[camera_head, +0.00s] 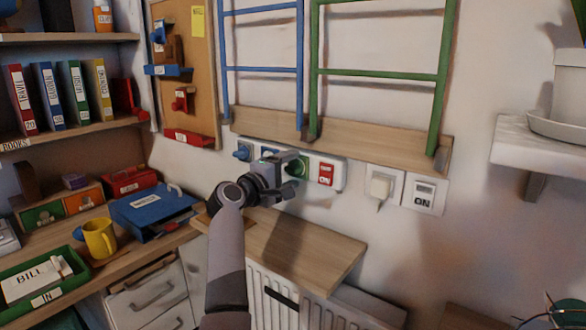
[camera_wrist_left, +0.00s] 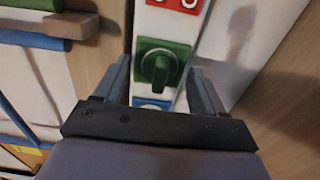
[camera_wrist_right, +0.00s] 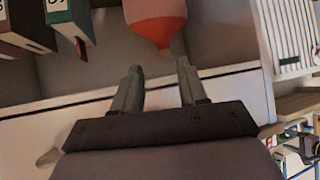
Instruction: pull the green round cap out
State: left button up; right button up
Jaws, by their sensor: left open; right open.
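The green round cap (camera_head: 298,167) is on a white wall strip (camera_head: 341,174) below the ladders. In the left wrist view the cap (camera_wrist_left: 158,66) is a round green knob with a raised grip, set on a green square plate. My left gripper (camera_head: 287,178) is at the strip, open, with its fingers on either side of the cap in the left wrist view (camera_wrist_left: 158,85). I cannot tell whether the fingers touch it. My right gripper (camera_wrist_right: 158,82) is open and empty in the right wrist view, near a red-orange tapered thing (camera_wrist_right: 156,20).
On the strip, a red switch (camera_head: 326,174) sits right of the cap and a blue plug (camera_head: 243,151) left of it. A white plug (camera_head: 381,187) and an ON switch (camera_head: 424,195) are further right. A wooden ledge (camera_head: 320,255) lies below.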

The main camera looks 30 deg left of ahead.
dwell(0.3)
pick_arm(q)
grip_shut()
jog(key=shift+s+r, duration=0.1)
jog(key=shift+s+p, duration=0.15)
jog(key=shift+p, duration=0.15)
jog(key=shift+s+a+p, duration=0.15)
jog(key=shift+s+p, duration=0.4)
jog(key=shift+s, duration=0.85)
jog(key=shift+s+a+p, duration=0.1)
jog(key=shift+s+p, duration=0.4)
jog(key=shift+s, duration=0.85)
